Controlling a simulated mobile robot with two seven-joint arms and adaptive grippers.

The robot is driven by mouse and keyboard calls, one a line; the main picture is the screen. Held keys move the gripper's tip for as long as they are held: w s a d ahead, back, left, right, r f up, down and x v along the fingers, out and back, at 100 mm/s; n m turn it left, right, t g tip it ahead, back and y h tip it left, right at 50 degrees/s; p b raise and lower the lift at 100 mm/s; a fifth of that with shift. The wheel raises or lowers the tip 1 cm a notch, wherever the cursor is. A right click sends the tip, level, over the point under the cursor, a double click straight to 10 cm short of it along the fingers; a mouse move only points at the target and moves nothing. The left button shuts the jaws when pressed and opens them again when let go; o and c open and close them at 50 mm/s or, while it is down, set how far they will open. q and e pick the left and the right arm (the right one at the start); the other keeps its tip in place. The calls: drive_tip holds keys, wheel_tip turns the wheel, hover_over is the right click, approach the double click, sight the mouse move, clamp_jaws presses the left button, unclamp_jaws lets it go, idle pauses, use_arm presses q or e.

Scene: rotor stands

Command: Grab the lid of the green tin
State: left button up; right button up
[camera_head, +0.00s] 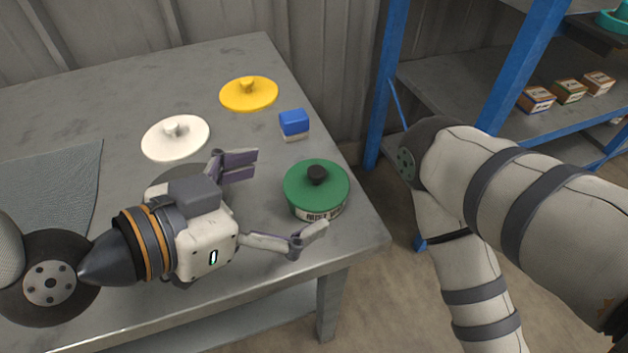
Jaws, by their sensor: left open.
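The green tin (320,213) stands upright near the right front corner of the table. Its green lid (300,189) is on top, with a black knob (317,174) in the middle. My left gripper (283,197) is open and empty, to the left of the tin. Its two fingers are spread wide and point right towards the tin, one towards the tin's back left and one at its front left. A small gap seems to lie between the fingers and the tin. My right arm is at the right of the view, beyond the table edge; its gripper is not in view.
A white lid (176,139), a yellow lid (249,94) and a blue-topped box (294,124) sit behind the gripper on the grey table (110,100). A grey mat (50,185) lies at left. A blue-framed shelf (450,90) with small boxes stands at right.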

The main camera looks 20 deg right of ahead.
sight(310, 176)
use_arm(q)
drive_tip(key=x, duration=0.3)
drive_tip(key=w+x, duration=0.1)
drive_tip(key=x, duration=0.1)
drive_tip(key=shift+d+r, duration=0.2)
drive_tip(key=shift+d, duration=0.05)
drive_tip(key=shift+a, duration=0.1)
drive_tip(key=c, duration=2.3)
clamp_jaws()
drive_tip(key=shift+f, duration=0.1)
